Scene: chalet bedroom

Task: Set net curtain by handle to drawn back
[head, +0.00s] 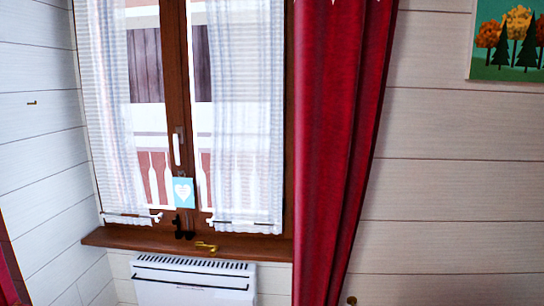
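Two sheer white net curtains hang over the brown-framed window. The right net curtain (243,110) covers most of the right pane. A thin bar that looks like a handle (130,217) crosses the left net's lower edge, and a similar bar (240,223) crosses the right net's lower edge. Neither of my grippers is in view.
A red curtain (335,150) hangs right of the window; another red edge shows lower left. A white heater (195,285) stands below the brown sill (115,237). A blue heart card (184,192) hangs below the white window handle (177,149). A brass piece (206,246) sits at the sill.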

